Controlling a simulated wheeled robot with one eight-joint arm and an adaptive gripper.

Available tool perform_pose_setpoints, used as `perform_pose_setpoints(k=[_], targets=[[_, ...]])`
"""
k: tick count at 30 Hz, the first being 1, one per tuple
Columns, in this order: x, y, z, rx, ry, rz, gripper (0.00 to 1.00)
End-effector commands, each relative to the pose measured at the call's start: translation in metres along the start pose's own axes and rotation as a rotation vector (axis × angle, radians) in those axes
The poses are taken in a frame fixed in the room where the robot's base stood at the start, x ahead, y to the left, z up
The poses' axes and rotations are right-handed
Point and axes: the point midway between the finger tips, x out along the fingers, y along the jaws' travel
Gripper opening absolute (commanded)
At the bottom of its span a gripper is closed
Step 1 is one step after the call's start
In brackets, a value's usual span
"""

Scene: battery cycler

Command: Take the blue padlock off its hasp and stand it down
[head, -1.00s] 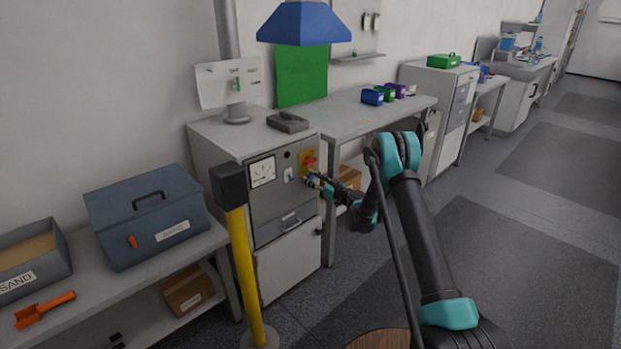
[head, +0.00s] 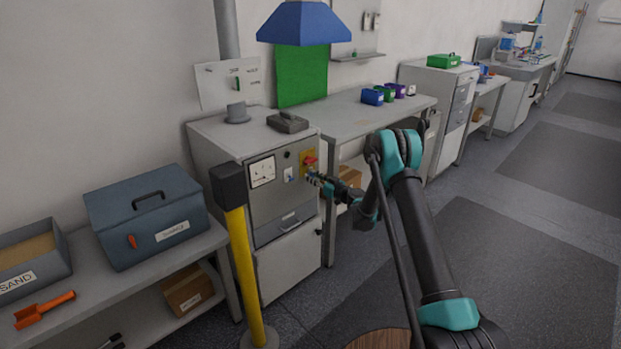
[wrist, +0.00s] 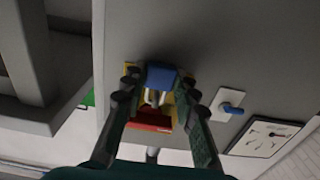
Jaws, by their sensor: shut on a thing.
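The blue padlock (wrist: 161,77) is between the two fingers of my gripper (wrist: 160,88) in the wrist view, with its grey shackle (wrist: 153,97) toward the red handle (wrist: 152,121). The handle sits on a yellow plate (wrist: 130,70) on the cabinet front. My gripper is shut on the padlock, close to the panel. I cannot tell whether the shackle is still through the hasp. In the head view my gripper (head: 313,179) is just below the red handle (head: 310,161) and largely hides the padlock.
The grey cabinet (head: 285,255) has a dial (head: 262,171) and a small blue switch (head: 289,175) left of the yellow plate. A dark box (head: 288,122) lies on its top. A yellow post (head: 245,270) stands in front. The bench (head: 350,117) to the right has clear room.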

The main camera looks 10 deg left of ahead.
Motion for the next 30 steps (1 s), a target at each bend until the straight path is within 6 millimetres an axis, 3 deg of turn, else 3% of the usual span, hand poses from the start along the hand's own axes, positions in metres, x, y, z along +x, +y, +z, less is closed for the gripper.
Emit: perform_pose_setpoints(k=[14, 30], targets=[[0.0, 0.0, -0.004, 0.0, 0.0, 0.0, 0.08], [-0.018, 0.0, -0.004, 0.0, 0.0, 0.0, 0.08]])
